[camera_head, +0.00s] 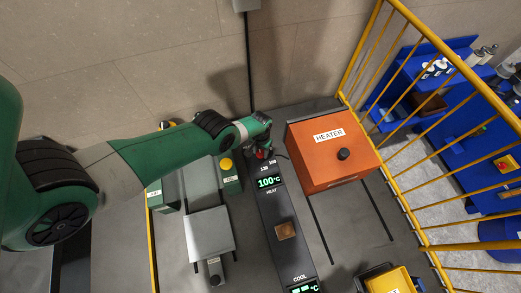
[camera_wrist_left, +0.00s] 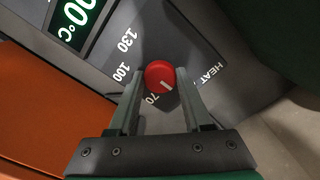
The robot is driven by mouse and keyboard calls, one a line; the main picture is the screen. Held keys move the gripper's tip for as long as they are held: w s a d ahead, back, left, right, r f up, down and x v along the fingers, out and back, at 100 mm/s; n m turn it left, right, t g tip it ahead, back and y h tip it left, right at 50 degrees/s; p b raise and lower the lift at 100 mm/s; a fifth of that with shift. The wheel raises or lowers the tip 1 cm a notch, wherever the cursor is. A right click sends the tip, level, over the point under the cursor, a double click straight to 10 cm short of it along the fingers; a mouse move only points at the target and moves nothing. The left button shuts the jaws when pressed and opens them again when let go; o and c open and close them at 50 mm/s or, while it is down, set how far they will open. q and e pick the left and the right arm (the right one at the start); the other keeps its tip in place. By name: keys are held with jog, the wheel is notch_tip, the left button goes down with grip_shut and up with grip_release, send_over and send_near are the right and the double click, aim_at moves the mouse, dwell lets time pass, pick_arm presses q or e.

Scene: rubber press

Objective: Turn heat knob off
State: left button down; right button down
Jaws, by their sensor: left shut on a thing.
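The red heat knob (camera_wrist_left: 158,74) shows in the left wrist view on a dark panel, with 70, 100 and 130 printed around it. A white mark on the knob sits at its lower right, near the 70. My left gripper (camera_wrist_left: 161,88) is shut on the knob, one finger on each side. In the head view my left gripper (camera_head: 263,151) is at the top end of the control panel (camera_head: 265,208) and mostly hides the knob. The heat display (camera_head: 268,182) reads 100°C. My right gripper is in neither view.
An orange box labelled HEATER (camera_head: 315,161), with a black knob on top, stands right of the panel. A green box with a yellow button (camera_head: 226,165) stands left of it. A grey plate (camera_head: 210,235) is at lower left, and a yellow railing (camera_head: 410,212) runs along the right.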

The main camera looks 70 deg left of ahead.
aim_at(260, 153)
pick_arm(q)
jog(key=shift+c, duration=1.8)
grip_release()
jog(key=shift+r, duration=0.1)
notch_tip(260, 153, up, 11)
jog(key=p, duration=1.1)
jog(key=shift+r+p, duration=0.2)
jog(key=shift+p, duration=0.1)
